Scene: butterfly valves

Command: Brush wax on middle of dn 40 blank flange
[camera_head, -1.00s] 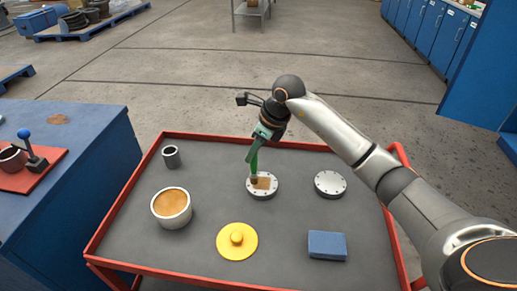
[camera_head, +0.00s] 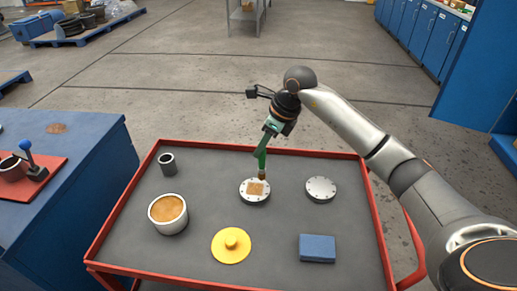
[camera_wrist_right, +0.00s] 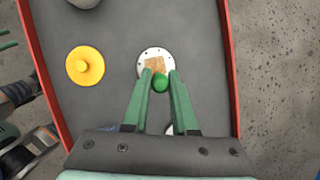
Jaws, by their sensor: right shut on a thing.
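My right gripper (camera_head: 271,126) is shut on a green-handled brush (camera_head: 261,158), held nearly upright with its tip down. The brush tip is at or just above the right part of a grey blank flange (camera_head: 246,197) with bolt holes; I cannot tell if it touches. A tan, squarish wax patch (camera_head: 256,188) lies on the middle of this flange. In the right wrist view the green brush end (camera_wrist_right: 160,83) shows between the fingers, over the near side of the flange (camera_wrist_right: 143,65). A second grey flange (camera_head: 321,189) to the right is bare. My left gripper is not in view.
The red-rimmed cart (camera_head: 110,225) also holds a pot of tan wax (camera_head: 168,208), a small dark cup (camera_head: 168,164), a yellow lidded disc (camera_head: 231,245) and a blue block (camera_head: 317,248). A blue bench (camera_head: 85,165) stands left.

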